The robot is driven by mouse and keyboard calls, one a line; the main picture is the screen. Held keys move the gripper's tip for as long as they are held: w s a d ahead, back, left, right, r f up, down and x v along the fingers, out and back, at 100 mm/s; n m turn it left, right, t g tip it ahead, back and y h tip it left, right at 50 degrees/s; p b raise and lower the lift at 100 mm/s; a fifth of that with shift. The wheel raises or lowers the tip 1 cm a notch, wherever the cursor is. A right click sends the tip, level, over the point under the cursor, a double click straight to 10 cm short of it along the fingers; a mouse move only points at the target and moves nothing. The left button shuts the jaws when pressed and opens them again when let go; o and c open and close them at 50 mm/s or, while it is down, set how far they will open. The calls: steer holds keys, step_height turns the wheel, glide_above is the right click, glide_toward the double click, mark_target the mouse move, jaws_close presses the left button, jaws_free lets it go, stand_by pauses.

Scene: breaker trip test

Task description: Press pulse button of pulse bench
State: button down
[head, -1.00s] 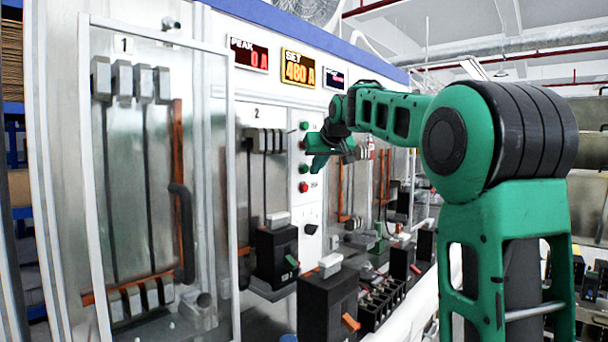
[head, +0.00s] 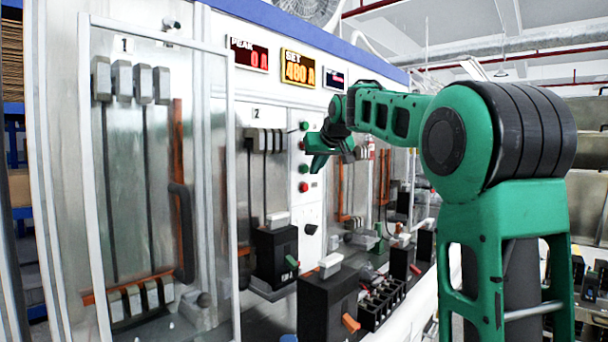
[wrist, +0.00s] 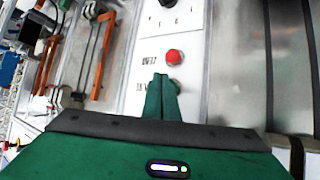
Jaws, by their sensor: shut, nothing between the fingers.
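The pulse bench is a tall white and metal cabinet (head: 262,85) with a narrow white control strip. In the head view a green button (head: 304,168) sits above a red button (head: 303,187), with another green button (head: 304,126) higher up. My green gripper (head: 316,167) is beside this strip, fingers shut and empty. In the wrist view the shut fingertips (wrist: 162,80) point at the strip, just left of a dark greenish button (wrist: 176,86) they partly cover. The red button (wrist: 174,57) is clear above them. Contact cannot be told; the labels are unreadable.
Displays above show PEAK 0 A (head: 249,54) and SET 480 A (head: 298,69). A clear framed door (head: 160,180) covers bay 1 at left. Black breakers with levers (head: 328,302) stand on the ledge below. A dark knob (head: 310,229) sits under the red button.

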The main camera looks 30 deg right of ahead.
steer(key=shift+w+a, duration=0.3)
steer(key=shift+w, duration=0.45)
stand_by(0.8)
stand_by(0.4)
steer(key=shift+s+d, duration=0.3)
steer(key=shift+s, duration=0.6)
steer(key=s, duration=0.1)
steer(key=s+d, duration=0.1)
steer(key=s, duration=0.2)
steer(key=shift+s+d, duration=0.35)
steer(key=shift+d, duration=0.05)
stand_by(0.5)
